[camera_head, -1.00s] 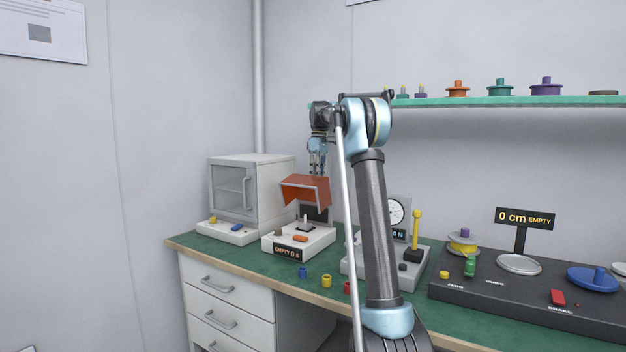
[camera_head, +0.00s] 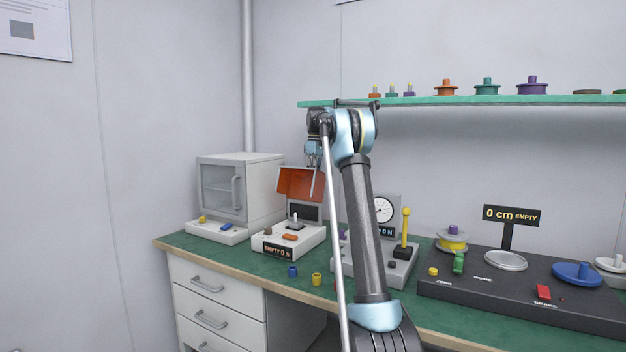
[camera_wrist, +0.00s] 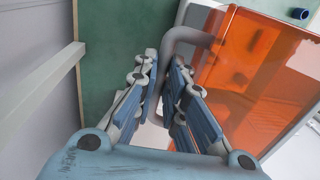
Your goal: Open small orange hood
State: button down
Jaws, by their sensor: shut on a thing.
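The small orange hood (camera_head: 296,184) is a see-through orange cover on the white device with the "EMPTY 0 s" display (camera_head: 277,250). It stands raised at the back of that device, above a small grey post (camera_head: 295,221). In the wrist view, the hood (camera_wrist: 257,75) fills the right side, with a curved grey handle (camera_wrist: 187,35) at its edge. My gripper (camera_wrist: 165,64) is shut on this handle, which runs between the blue-padded fingers. In the head view, my gripper (camera_head: 313,160) is at the hood's upper right, partly hidden by my arm.
A white glass-door cabinet (camera_head: 262,188) stands left of the device. A dial device with a yellow lever (camera_head: 405,228) and a black panel (camera_head: 465,292) are to the right. A green shelf (camera_head: 430,101) runs above. Small blue (camera_head: 293,271) and yellow (camera_head: 317,279) pieces lie in front.

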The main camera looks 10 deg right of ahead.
jog(key=shift+w, duration=0.1)
jog(key=c, duration=1.7)
grip_release()
jog(key=shift+o, duration=0.2)
jog(key=shift+r, duration=0.1)
